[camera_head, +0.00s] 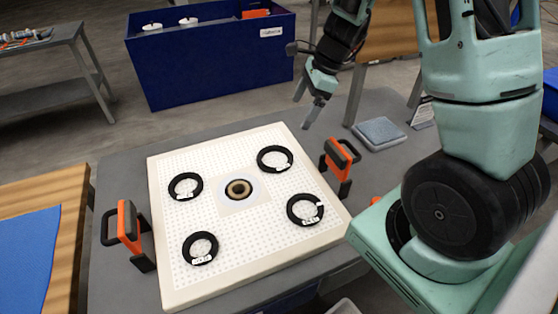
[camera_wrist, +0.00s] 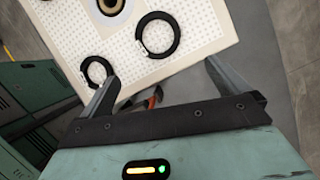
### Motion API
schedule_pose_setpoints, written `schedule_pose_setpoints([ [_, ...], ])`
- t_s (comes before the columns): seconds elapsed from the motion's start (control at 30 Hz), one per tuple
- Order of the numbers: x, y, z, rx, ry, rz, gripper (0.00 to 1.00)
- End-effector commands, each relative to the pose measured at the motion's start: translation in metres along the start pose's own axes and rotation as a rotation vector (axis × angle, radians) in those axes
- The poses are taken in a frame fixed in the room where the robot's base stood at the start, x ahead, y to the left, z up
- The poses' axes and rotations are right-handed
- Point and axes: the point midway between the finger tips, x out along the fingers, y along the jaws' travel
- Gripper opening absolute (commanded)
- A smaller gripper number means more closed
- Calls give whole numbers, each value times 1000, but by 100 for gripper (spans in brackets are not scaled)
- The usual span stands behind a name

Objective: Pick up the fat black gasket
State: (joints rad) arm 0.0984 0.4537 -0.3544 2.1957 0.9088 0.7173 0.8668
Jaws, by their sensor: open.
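Several black ring gaskets lie flat on a white perforated plate (camera_head: 250,255), each with a small white label too small to read. They are the back left gasket (camera_head: 186,186), the back right gasket (camera_head: 274,159), the front left gasket (camera_head: 200,248) and the front right gasket (camera_head: 305,210). I cannot tell for sure which is the fat one. My gripper (camera_head: 308,108) is open and empty, above and beyond the plate's back right corner. The wrist view shows a larger-looking ring (camera_wrist: 158,35) ahead of the open jaws (camera_wrist: 162,76) and a smaller-looking ring (camera_wrist: 97,72) near the left finger.
Orange-and-black handles stand left (camera_head: 128,232) and right (camera_head: 340,160) of the plate. A grey pad (camera_head: 379,133) lies on the grey table (camera_head: 115,180). A blue bin (camera_head: 210,60) stands behind.

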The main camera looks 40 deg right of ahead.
Motion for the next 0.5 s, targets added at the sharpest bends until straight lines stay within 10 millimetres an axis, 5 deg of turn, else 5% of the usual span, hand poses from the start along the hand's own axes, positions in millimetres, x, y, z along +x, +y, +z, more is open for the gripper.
schedule_pose_setpoints([
  [0.5,101,3,1,-7,1,7,100],
])
